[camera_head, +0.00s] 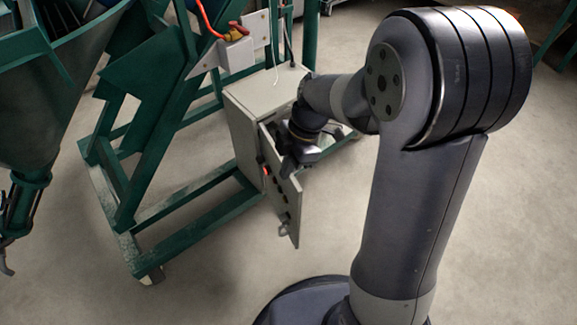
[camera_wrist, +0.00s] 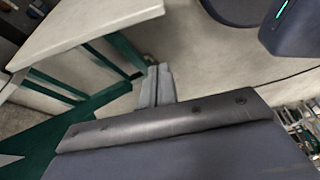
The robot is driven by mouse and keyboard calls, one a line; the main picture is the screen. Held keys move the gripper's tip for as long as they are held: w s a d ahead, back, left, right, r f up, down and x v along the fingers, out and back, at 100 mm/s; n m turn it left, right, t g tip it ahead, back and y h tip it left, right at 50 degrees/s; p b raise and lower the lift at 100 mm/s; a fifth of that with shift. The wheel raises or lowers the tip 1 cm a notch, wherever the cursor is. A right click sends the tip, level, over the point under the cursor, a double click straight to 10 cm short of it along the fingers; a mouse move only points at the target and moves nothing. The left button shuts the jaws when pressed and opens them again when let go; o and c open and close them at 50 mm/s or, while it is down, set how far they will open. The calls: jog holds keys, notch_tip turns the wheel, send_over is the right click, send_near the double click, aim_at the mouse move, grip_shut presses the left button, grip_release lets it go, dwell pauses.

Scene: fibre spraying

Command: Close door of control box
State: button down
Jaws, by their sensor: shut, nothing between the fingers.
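The control box (camera_head: 240,133) is a pale grey cabinet on the green frame. Its door (camera_head: 284,205) stands partly open, jutting toward the camera, with a red part and dark round fittings on its face. My gripper (camera_head: 287,166) is beside the door's upper part, on its right in the head view; I cannot tell whether it touches. In the wrist view my gripper's fingers (camera_wrist: 156,86) are together with nothing between them. A pale panel (camera_wrist: 90,25) at the upper left there seems to be part of the control box. The inside of the box is mostly hidden.
The green steel frame (camera_head: 190,232) surrounds the box on the left and below. A green hopper (camera_head: 45,110) stands at the far left. A red cable (camera_head: 207,18) hangs above the box. Bare concrete floor (camera_head: 215,285) lies in front.

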aim_at(292, 184)
jog(key=w+b+x, duration=0.1)
jog(key=b+x, duration=0.1)
jog(key=x, duration=0.6)
jog(key=shift+w+d+r+b, duration=0.15)
jog(key=shift+d+b, duration=0.15)
jog(key=shift+d, duration=1.65)
